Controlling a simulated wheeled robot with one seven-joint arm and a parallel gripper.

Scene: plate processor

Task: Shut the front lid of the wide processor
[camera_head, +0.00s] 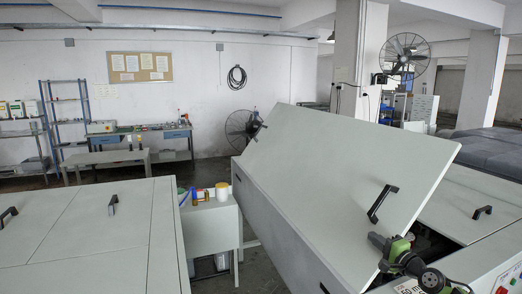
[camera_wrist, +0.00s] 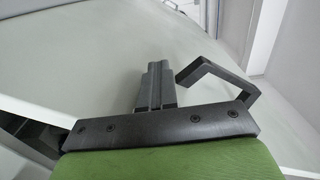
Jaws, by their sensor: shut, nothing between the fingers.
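The wide processor (camera_head: 290,225) stands at the right in the head view. Its front lid (camera_head: 345,150) is a large pale grey panel, raised and tilted. My gripper (camera_head: 376,241) is at the lid's lower right edge, below the near handle. In the wrist view its fingers (camera_wrist: 157,84) are shut and empty, in front of the pale lid surface (camera_wrist: 90,85). The black handle (camera_wrist: 222,72) is just right of the fingers; I cannot tell if they touch the lid.
A second flat grey machine (camera_head: 75,235) with black handles fills the left front. A shelf, a workbench (camera_head: 140,140) and fans are far back. Another flat cover (camera_head: 470,205) lies at the right.

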